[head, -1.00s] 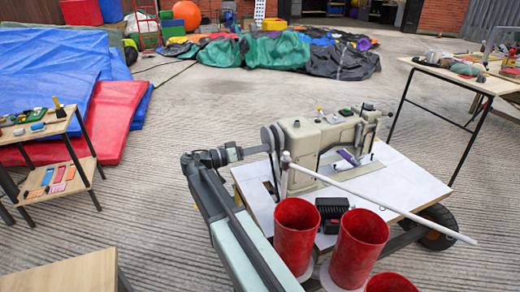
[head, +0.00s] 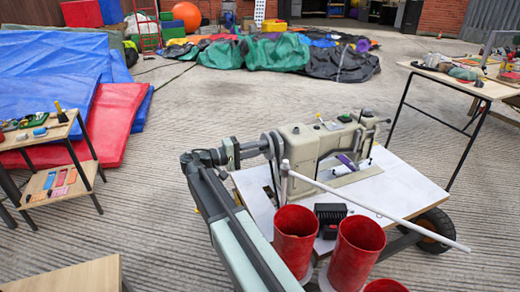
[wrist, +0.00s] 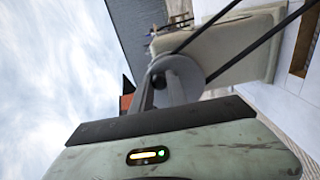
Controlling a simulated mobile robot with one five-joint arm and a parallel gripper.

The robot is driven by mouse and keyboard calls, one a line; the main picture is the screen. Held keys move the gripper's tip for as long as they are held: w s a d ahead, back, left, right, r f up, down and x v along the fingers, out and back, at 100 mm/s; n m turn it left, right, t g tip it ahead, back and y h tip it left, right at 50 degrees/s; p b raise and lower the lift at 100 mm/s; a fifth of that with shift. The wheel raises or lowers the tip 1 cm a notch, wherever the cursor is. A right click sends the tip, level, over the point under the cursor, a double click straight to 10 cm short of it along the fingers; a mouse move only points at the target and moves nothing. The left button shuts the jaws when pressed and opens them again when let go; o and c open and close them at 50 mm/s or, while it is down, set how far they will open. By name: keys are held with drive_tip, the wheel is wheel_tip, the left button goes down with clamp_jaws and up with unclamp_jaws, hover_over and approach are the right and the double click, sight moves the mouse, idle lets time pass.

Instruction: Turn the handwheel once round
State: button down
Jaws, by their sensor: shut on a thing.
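The handwheel (head: 269,146) is a grey disc on the left end of a cream sewing machine (head: 305,143). The machine stands on a white-topped table (head: 410,188). My gripper (head: 259,149) reaches the wheel from the left and is shut on it, at its near left side. In the wrist view the handwheel (wrist: 186,70) is a grey round shape just beyond the pale green gripper body, with two dark strands running from it to the upper right. The fingertips are small and partly hidden, so their exact hold on the wheel is unclear.
A wooden shelf (head: 50,183) is at left. Ribbed floor between is clear.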

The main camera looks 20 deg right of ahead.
drive_tip(key=shift+w+r+n+p, duration=0.2)
drive_tip(key=shift+w+n, duration=0.25)
drive_tip(key=shift+n, duration=1.35)
drive_tip(key=shift+w+r+n+p, duration=0.2)
drive_tip(key=shift+w+n, duration=0.25)
drive_tip(key=shift+n, duration=1.35)
drive_tip(key=shift+w+r+n+p, duration=0.2)
drive_tip(key=shift+w+n, duration=0.25)
drive_tip(key=shift+n, duration=1.35)
drive_tip(key=c, duration=1.3)
unclamp_jaws()
drive_tip(key=a, duration=0.8)
